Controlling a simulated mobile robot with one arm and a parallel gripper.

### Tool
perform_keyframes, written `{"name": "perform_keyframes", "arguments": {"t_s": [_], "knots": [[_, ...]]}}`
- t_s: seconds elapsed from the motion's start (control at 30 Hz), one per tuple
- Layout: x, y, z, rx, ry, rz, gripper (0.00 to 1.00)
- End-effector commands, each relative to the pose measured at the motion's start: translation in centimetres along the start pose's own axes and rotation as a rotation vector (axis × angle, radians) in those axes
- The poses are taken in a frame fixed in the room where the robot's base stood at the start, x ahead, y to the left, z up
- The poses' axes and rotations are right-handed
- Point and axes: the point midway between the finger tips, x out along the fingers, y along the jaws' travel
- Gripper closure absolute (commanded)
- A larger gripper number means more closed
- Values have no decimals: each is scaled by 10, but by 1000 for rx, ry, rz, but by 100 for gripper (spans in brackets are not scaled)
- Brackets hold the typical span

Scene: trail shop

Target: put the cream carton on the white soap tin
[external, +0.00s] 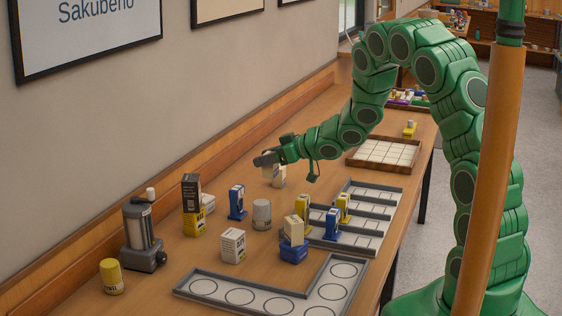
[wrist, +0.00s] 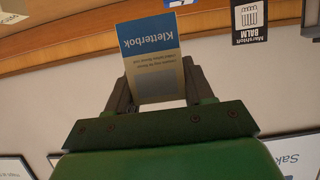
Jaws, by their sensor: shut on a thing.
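My gripper (external: 264,160) is shut on a pale cream carton (external: 268,172) above the back part of the table. In the wrist view the carton (wrist: 153,82) sits between both fingers (wrist: 151,88), with a blue band reading "Kletterbok" upside down. A second pale shape (external: 280,178) shows just below and right of it; I cannot tell whether it is a separate thing. A whitish round tin (external: 262,214), likely the white soap tin, stands upright nearer the camera, apart from my gripper. Its label is not readable.
A white carton (external: 233,246), blue dispenser-like piece (external: 236,202) and black-and-yellow stack (external: 193,205) stand around the tin. A cream block (external: 294,229) sits on a blue box (external: 293,250). Grey trays (external: 333,268) line the right edge. A grey machine (external: 141,236) stands left.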

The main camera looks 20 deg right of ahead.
Motion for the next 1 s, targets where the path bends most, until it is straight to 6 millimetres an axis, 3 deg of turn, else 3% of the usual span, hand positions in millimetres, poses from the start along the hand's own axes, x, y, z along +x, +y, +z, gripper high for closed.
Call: {"name": "perform_keyframes", "arguments": {"t_s": [0.27, 0.6, 0.77, 1.0], "knots": [[10, -9, -22, -38, 3, -79, 79], [37, -50, -66, -153, 2, -363, 79], [42, -75, -76, -213, 2, -513, 79], [42, -101, -74, -278, -1, -681, 79]]}}
